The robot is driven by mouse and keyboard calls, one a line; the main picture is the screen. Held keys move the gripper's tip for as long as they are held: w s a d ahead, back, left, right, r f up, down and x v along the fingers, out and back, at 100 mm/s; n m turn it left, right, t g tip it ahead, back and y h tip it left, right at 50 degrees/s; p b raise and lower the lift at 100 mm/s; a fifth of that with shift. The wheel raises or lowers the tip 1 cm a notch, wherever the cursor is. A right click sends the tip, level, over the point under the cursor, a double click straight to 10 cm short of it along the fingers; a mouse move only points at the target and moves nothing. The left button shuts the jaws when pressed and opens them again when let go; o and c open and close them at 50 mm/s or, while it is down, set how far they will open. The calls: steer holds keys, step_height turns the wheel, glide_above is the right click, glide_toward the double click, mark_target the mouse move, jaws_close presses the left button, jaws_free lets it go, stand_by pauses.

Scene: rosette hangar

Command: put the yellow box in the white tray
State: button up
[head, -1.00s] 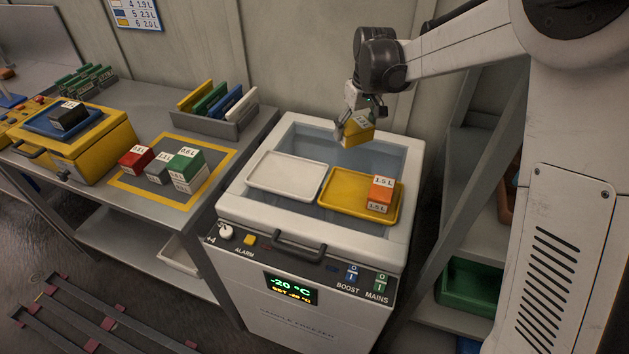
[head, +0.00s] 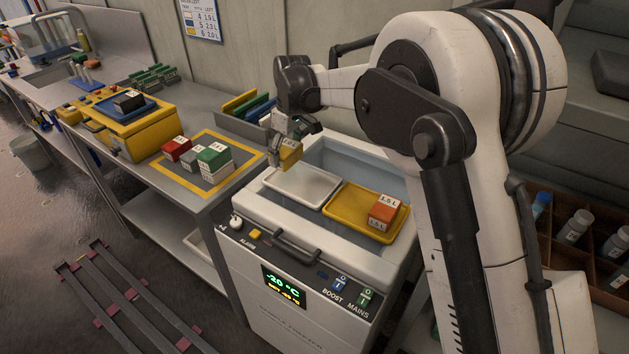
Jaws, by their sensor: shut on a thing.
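The yellow box (head: 290,155), with a white label, is held in my gripper (head: 284,146). My gripper is shut on it and holds it above the back left part of the white tray (head: 312,190). The white tray is empty and sits on the left side of the open white freezer (head: 268,209). The box hides a little of the tray's far left area. I cannot tell its exact height above the tray.
A yellow tray (head: 345,212) with a stacked orange-red box (head: 385,207) lies right of the white tray. A grey table (head: 176,185) on the left bears red, grey, green and white boxes in a yellow-edged square. Coloured panels (head: 245,105) stand in a rack near my gripper.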

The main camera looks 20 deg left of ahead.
glide_above(314, 188)
steer(key=f, duration=0.5)
steer(key=shift+d, duration=0.3)
steer(key=shift+f+p, duration=0.4)
steer(key=shift+f, duration=1.6)
steer(key=shift+f, duration=0.1)
steer(key=o, duration=1.3)
steer(key=shift+c, duration=0.2)
step_height(314, 188, up, 12)
steer(key=d, duration=0.1)
steer(key=shift+s+d, duration=0.2)
steer(key=shift+d, duration=0.15)
steer(key=shift+a, duration=0.1)
